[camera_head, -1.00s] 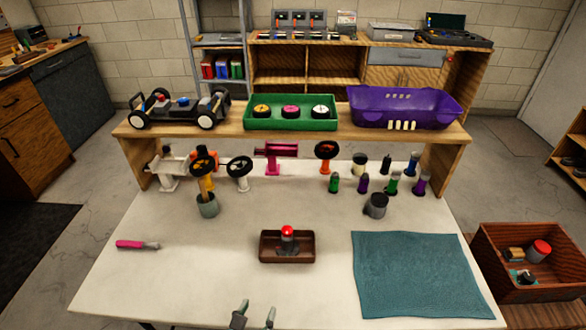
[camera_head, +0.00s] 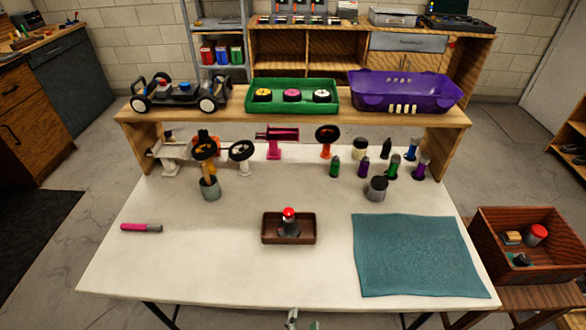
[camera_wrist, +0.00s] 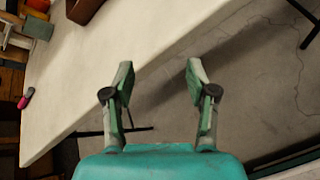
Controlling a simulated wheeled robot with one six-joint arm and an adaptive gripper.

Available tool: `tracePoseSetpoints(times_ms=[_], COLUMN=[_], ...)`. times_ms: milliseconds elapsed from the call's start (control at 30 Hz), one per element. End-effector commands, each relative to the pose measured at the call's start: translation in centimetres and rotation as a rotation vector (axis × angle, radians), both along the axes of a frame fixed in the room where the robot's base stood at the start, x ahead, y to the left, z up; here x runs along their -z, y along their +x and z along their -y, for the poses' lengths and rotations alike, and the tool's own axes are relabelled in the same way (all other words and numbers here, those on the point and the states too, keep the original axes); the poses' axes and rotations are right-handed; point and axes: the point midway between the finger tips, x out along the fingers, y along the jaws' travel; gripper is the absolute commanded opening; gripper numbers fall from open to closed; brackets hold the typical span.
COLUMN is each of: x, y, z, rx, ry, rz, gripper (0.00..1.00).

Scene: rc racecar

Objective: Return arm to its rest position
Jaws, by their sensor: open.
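My gripper (camera_wrist: 160,85) is open and empty in the wrist view, its two green-grey fingers apart over the table's front edge and the concrete floor. In the head view only the fingertips of my gripper (camera_head: 302,322) show at the bottom edge, in front of the white table (camera_head: 200,265). Nothing is between the fingers. The rest of my arm is hidden from the head view.
A brown tray with a red-topped object (camera_head: 289,215) stands mid-table. A pink-handled tool (camera_head: 141,228) lies left, a teal mat (camera_head: 420,257) right. A shelf (camera_head: 240,121) at the back holds a car chassis (camera_head: 180,95), green tray (camera_head: 291,107) and purple body shell (camera_head: 405,92).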

Motion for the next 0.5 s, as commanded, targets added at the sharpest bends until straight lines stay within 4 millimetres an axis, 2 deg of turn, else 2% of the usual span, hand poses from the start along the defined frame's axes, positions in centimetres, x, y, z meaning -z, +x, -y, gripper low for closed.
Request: tracePoseSetpoints(times_ms=[33, 233, 367, 500], x=[0.9, 2.4, 2.3, 1.1], y=[-1.2, -5.8, -9.3, -13.0], z=[1.8, 6.2, 8.4, 10.3], rx=[0.028, 0.149, 0.252, 0.378], ry=[0.074, 0.450, 0.707, 0.992], rz=[-0.013, -0.044, -0.058, -0.062], gripper=[0.57, 0.57, 0.57, 0.57])
